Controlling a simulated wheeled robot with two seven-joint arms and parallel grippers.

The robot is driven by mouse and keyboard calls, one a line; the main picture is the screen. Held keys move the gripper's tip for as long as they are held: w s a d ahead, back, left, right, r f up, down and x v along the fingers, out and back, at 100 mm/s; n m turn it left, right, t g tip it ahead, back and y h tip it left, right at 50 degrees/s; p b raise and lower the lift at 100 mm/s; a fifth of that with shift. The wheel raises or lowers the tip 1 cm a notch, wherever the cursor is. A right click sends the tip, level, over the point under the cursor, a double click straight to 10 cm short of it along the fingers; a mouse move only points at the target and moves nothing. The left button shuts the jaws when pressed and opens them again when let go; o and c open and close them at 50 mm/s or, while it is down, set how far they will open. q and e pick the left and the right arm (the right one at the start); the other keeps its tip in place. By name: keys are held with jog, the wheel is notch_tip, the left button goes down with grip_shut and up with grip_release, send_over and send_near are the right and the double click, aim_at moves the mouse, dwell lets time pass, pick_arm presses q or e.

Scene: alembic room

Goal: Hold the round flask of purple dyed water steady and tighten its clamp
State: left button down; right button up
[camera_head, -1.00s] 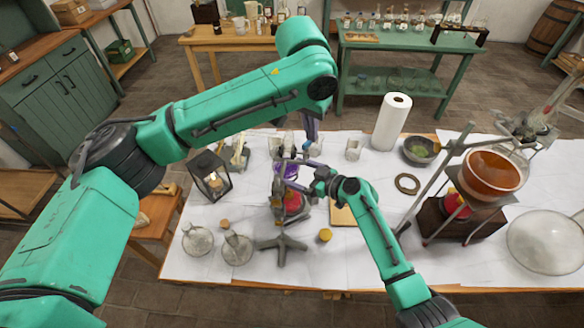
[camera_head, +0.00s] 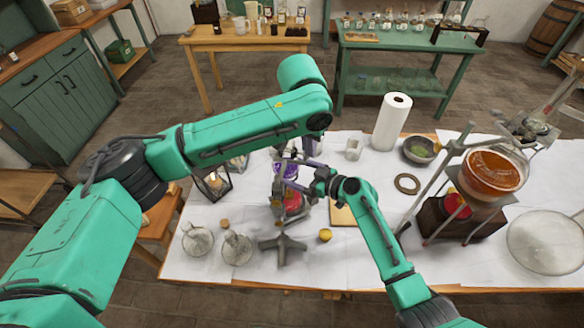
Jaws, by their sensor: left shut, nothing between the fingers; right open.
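The round flask of purple dyed water (camera_head: 287,171) sits in a grey metal stand near the middle of the white-covered table, above a red burner (camera_head: 292,203). The stand's splayed foot (camera_head: 283,246) shows in front. The clamp is small and partly hidden among the grippers and stand parts. My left gripper (camera_head: 312,147) is shut and empty, just behind and right of the flask, partly hidden by my own arm. My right gripper (camera_head: 305,172) is open beside the flask's right side, at clamp height. I cannot tell whether it touches the clamp or flask.
A lantern (camera_head: 214,184) stands left, partly behind my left arm. Glass flasks (camera_head: 237,248) and a yellow item (camera_head: 325,235) lie in front. A paper roll (camera_head: 391,122), mortar (camera_head: 419,150), dark ring (camera_head: 407,184) and an amber bowl on a stand (camera_head: 494,172) are right.

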pick_arm(q)
jog(key=shift+w+d, duration=0.1)
jog(key=shift+w, duration=0.4)
dwell(0.4)
jog(key=shift+a, duration=0.3)
jog(key=shift+w+a, duration=0.1)
jog(key=shift+a, duration=0.05)
jog(key=shift+w+a, duration=0.35)
jog(key=shift+a, duration=0.1)
